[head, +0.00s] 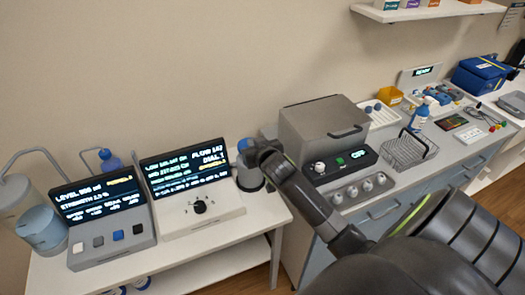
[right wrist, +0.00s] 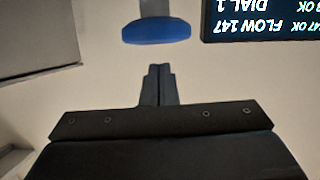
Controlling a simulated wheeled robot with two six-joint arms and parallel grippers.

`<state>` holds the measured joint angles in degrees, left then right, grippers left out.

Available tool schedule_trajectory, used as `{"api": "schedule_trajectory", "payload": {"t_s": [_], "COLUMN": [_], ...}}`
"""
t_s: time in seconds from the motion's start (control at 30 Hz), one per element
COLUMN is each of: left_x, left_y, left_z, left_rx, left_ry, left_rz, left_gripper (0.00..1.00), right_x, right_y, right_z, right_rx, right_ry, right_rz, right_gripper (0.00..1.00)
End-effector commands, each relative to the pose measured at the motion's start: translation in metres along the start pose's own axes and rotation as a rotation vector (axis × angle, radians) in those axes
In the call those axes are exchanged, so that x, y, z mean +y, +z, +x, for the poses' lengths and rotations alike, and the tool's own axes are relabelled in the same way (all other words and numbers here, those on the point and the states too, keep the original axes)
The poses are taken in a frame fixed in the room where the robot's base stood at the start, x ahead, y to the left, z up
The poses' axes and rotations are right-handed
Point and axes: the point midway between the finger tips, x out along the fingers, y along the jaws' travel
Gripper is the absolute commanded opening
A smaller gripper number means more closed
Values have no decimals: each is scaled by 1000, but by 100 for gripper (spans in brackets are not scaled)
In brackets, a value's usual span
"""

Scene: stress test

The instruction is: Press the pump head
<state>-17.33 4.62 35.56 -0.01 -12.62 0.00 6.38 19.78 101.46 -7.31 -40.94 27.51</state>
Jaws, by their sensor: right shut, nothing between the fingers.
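The blue pump head (head: 243,144) shows in the head view just behind my right gripper, above a grey-blue cylindrical container (head: 250,180) at the right end of the white table. In the right wrist view the pump head (right wrist: 157,32) is a blue disc on a pale stem, beyond my fingertips with a visible gap in the picture. My right gripper (head: 257,155) is shut and empty; its closed fingers also show in the right wrist view (right wrist: 157,72). The gripper hides part of the pump and container in the head view. My left gripper is not in view.
Two consoles with lit screens (head: 187,172) (head: 98,203) stand left of the pump. A grey lidded machine (head: 322,130) stands close on the right, beside a wire rack (head: 404,151).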

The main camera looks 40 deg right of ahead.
Motion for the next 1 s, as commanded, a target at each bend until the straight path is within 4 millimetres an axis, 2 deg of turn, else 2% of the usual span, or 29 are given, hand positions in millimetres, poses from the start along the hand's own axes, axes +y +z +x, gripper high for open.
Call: {"api": "schedule_trajectory", "payload": {"t_s": [0.3, 0.5, 0.7, 1.0], "left_x": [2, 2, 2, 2], "left_y": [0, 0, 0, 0], "left_z": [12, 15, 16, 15], "left_rx": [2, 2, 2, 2], "left_ry": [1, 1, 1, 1], "left_rz": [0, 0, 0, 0], "left_gripper": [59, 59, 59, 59], "right_x": [0, 0, 0, 0], "right_y": [1, 0, -1, -1], "right_z": [-48, -68, -74, -74], "right_rx": [3, 3, 2, 2], "right_ry": [-1, -1, -1, -1], "right_rz": [-1, -1, -1, -1], "right_gripper": [0, 0, 0, 0]}}
